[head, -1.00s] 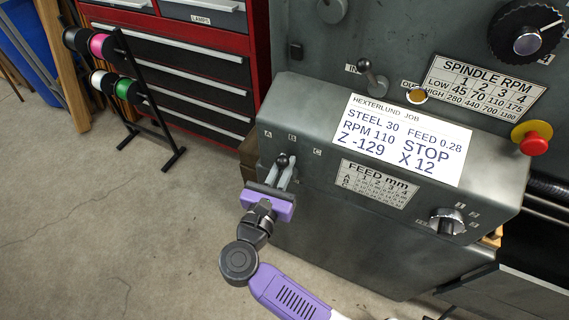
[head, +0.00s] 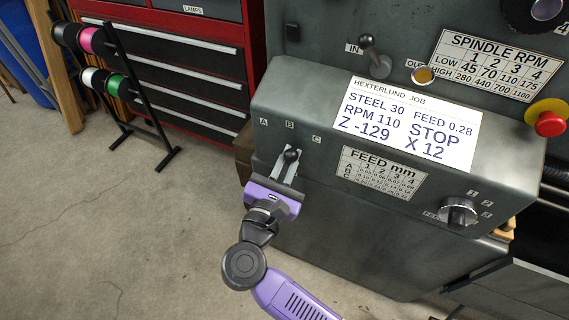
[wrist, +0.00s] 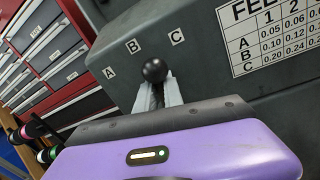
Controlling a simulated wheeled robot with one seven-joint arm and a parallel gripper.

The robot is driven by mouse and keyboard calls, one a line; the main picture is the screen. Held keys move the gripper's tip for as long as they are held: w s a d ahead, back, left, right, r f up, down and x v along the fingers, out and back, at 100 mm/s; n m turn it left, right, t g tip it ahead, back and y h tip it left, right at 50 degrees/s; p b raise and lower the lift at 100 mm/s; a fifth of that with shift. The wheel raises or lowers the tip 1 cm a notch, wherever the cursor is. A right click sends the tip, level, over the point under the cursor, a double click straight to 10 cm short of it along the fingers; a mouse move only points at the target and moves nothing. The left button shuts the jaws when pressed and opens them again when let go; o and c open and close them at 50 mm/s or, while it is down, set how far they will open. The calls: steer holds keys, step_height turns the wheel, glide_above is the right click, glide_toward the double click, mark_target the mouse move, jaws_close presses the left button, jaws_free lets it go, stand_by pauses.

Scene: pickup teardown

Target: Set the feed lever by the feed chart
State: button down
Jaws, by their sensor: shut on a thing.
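The feed lever, with a black ball knob (head: 291,155), stands on the front of the grey headstock below the letters A, B and C. Its knob is about under B in the head view; in the wrist view the knob (wrist: 154,70) appears between B and C. My gripper (head: 286,170) is shut on the lever just below the knob; its fingers (wrist: 157,93) hide the lower shaft. The feed chart (head: 383,174) is right of the lever; it is cut off in the wrist view (wrist: 275,40). The job card (head: 405,123) reads STEEL 30, FEED 0.28, RPM 110.
A numbered selector knob (head: 458,213) is at the lower right of the headstock. An IN/OUT lever (head: 372,55), a spindle chart (head: 490,65) and a red stop button (head: 549,123) are above. A spool rack (head: 140,100) and red tool cabinet (head: 170,60) stand left. Floor at left is clear.

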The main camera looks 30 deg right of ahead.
steer(key=shift+s+d+f+m+b, duration=0.3)
steer(key=shift+m+b, duration=0.4)
steer(key=shift+b, duration=0.35)
steer(key=shift+s+d+f+m+b, duration=0.15)
steer(key=shift+s+m+b, duration=0.2)
steer(key=shift+m+b, duration=0.5)
steer(key=c, duration=1.5)
jaws_free()
steer(key=v, duration=0.7)
steer(key=shift+s+a, duration=0.25)
steer(key=shift+s, duration=0.05)
